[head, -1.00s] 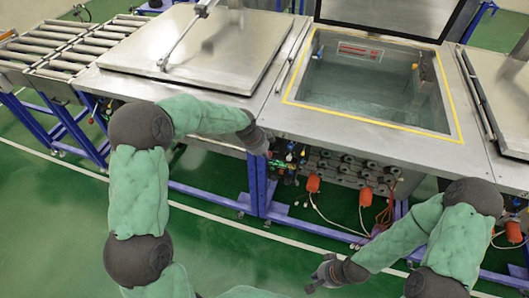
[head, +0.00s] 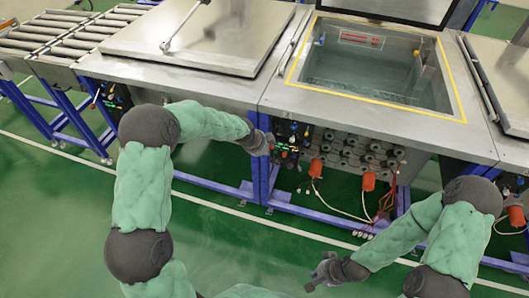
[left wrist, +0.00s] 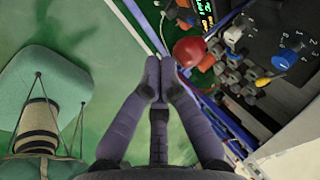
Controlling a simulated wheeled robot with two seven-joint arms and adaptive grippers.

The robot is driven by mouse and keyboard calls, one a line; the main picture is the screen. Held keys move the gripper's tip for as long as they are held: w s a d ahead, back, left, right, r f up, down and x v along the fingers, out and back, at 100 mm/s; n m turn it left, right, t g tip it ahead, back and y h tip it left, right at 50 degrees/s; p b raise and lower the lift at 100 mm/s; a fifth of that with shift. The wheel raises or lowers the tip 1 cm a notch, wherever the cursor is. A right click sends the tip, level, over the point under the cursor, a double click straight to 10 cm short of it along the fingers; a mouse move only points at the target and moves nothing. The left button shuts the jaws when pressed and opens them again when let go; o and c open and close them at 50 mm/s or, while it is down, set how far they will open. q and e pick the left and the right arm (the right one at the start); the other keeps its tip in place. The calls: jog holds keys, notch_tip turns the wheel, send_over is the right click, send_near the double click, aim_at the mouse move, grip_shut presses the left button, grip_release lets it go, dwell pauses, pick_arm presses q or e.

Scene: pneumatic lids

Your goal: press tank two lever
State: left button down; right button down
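Tank two is probably the open tank in the middle of the head view, with a yellow-edged rim (head: 375,108) and water inside. A control panel (head: 290,136) with small coloured knobs sits under its front left edge. My left gripper (head: 264,147) is at this panel's left side. In the left wrist view its fingertips (left wrist: 160,66) are together, with nothing visible between them. A red ball knob (left wrist: 189,50) is just right of the fingertips; I cannot tell whether they touch. A blue knob (left wrist: 280,62) is further right. My right gripper (head: 322,272) hangs low, away from the panel.
A closed metal lid (head: 195,38) covers the tank to the left. A roller conveyor (head: 70,32) stands at far left. Blue frame legs (head: 262,180), orange-red cylinders (head: 368,181) and loose cables are below the panel. Green floor is open in front.

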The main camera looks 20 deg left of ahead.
pick_arm(q)
jog(key=shift+w+f+b, duration=0.2)
jog(key=shift+f+b, duration=0.2)
jog(key=shift+f, duration=1.65)
pick_arm(e)
jog(key=shift+f, duration=0.55)
pick_arm(q)
jog(key=shift+r, duration=0.1)
pick_arm(e)
jog(key=shift+r, duration=0.1)
pick_arm(q)
jog(key=shift+r+p, duration=0.6)
jog(key=shift+r, duration=0.1)
pick_arm(e)
jog(key=shift+r, duration=0.5)
